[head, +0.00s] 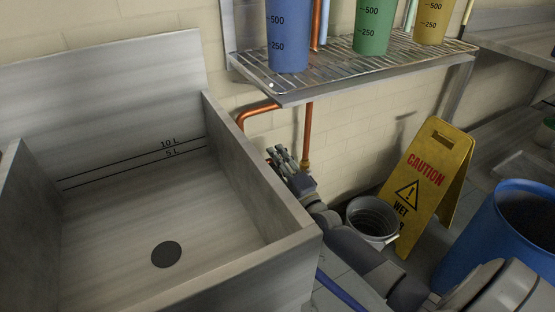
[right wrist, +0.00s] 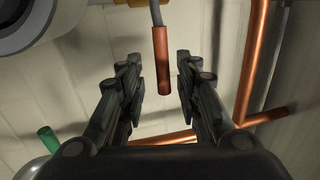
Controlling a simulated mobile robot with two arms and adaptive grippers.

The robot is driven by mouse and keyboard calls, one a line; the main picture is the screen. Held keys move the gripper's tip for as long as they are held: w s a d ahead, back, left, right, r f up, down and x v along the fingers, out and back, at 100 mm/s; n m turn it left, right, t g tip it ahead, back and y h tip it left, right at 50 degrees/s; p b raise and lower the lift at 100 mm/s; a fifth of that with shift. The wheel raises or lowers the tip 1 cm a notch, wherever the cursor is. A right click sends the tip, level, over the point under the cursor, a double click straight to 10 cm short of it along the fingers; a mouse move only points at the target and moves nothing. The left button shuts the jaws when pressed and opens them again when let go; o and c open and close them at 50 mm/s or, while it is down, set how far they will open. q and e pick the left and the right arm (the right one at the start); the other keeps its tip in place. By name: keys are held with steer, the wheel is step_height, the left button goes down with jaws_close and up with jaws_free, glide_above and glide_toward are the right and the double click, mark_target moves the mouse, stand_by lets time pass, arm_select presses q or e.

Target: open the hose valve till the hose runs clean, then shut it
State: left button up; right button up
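My right gripper (head: 281,155) is beside the sink's right wall, under the wire shelf and near the copper pipe. In the right wrist view my right gripper (right wrist: 157,60) is open. A lever with an orange-red grip (right wrist: 162,75) on a grey rod shows between its fingers, with a gap on both sides; it looks like the valve handle. A bit of brass-coloured fitting (right wrist: 135,2) shows at the top edge. In the head view the valve is not clearly seen behind the gripper. A blue tube, perhaps the hose (head: 340,290), runs low beside the sink. No water shows. My left gripper is out of view.
The steel sink (head: 262,190) has litre marks and a dark drain disc (head: 166,254). Copper pipe (head: 307,135) runs along the wall. A wire shelf (head: 320,75) holds measuring cups above. A grey bucket (head: 388,240), yellow caution sign (head: 440,165) and blue barrel (head: 475,245) stand right.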

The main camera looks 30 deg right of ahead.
steer(key=shift+s, duration=0.15)
steer(key=s+f, duration=0.2)
steer(key=s, duration=0.9)
steer(key=shift+s+a+f, duration=0.15)
steer(key=shift+s, duration=0.1)
